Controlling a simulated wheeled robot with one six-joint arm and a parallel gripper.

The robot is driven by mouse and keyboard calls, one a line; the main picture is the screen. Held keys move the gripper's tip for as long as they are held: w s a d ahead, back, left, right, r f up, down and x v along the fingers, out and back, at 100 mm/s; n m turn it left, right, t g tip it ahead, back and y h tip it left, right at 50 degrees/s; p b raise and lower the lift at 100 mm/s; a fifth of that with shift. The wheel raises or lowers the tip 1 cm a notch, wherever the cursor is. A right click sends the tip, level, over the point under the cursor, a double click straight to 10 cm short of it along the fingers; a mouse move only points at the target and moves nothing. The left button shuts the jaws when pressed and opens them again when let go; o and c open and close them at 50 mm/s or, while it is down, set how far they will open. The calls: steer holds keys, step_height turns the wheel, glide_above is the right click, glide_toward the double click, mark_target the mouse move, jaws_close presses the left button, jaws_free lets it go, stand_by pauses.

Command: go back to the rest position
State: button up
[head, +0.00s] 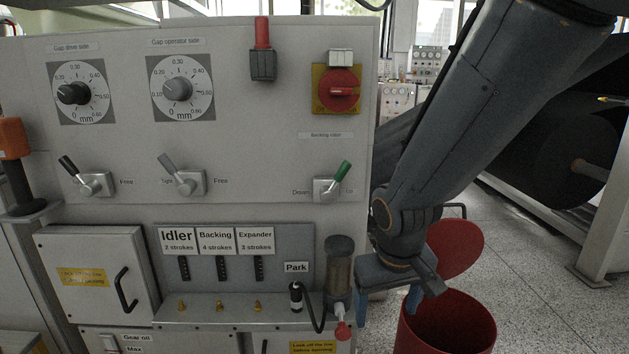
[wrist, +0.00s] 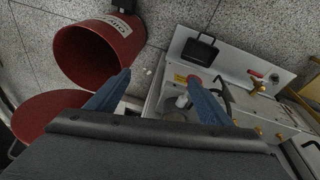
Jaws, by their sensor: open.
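My gripper (head: 387,300) is at the right of the grey machine panel (head: 230,130), in front of the red bin. Its two blue fingers point down and stand apart, with nothing between them. In the wrist view my gripper (wrist: 160,95) shows both blue fingers spread wide. One finger is near the red bin and the other is over the panel's ledge side. My arm comes down from the upper right in the head view. Whether the fingers touch anything cannot be told.
An open red bin (head: 445,325) stands on the speckled floor (head: 530,235), its round red lid (head: 455,247) raised behind it. A cylinder with a red tip (head: 340,275) and a black hose (head: 312,310) at Park are close left of my gripper. Dark rollers (head: 575,150) stand at right.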

steer(key=s+a+r+n+g+y+p, duration=0.1)
steer(key=s+a+r, duration=0.2)
steer(key=s+a, duration=0.3)
steer(key=s+a+r+n+g, duration=0.1)
steer(key=s+a+r+g, duration=0.15)
steer(key=s, duration=0.65)
steer(key=d+r+m+p, duration=0.4)
steer(key=d+r+p, duration=1)
steer(key=p, duration=0.9)
step_height(320, 180, up, 3)
steer(key=shift+s+r+t+h, duration=0.15)
steer(key=shift+s+t+h, duration=0.2)
steer(key=shift+t, duration=0.1)
steer(key=shift+c, duration=0.5)
